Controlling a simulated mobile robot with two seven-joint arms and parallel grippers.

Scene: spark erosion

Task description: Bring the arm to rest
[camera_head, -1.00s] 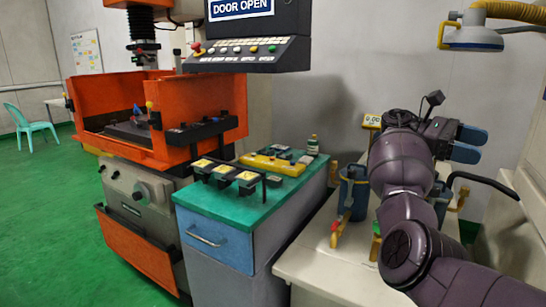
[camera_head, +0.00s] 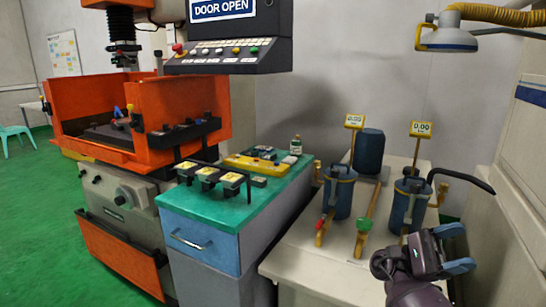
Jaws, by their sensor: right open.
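My right gripper (camera_head: 462,249) is at the lower right of the head view, in front of the white bench (camera_head: 305,255). Its blue fingers point right, stand apart and hold nothing. My dark purple right arm (camera_head: 415,290) comes up from the bottom edge. The gripper appears in front of a blue canister (camera_head: 408,205) and hides part of its lower side. I cannot tell the exact gap between them. My left gripper does not show.
Two more blue canisters (camera_head: 338,195) (camera_head: 369,152) stand on the bench among yellow pipes (camera_head: 372,200). A cabinet with a green top (camera_head: 235,212) stands left of it. The orange machine (camera_head: 130,150) is further left. A lamp (camera_head: 447,38) hangs at upper right. Green floor (camera_head: 50,230) is clear.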

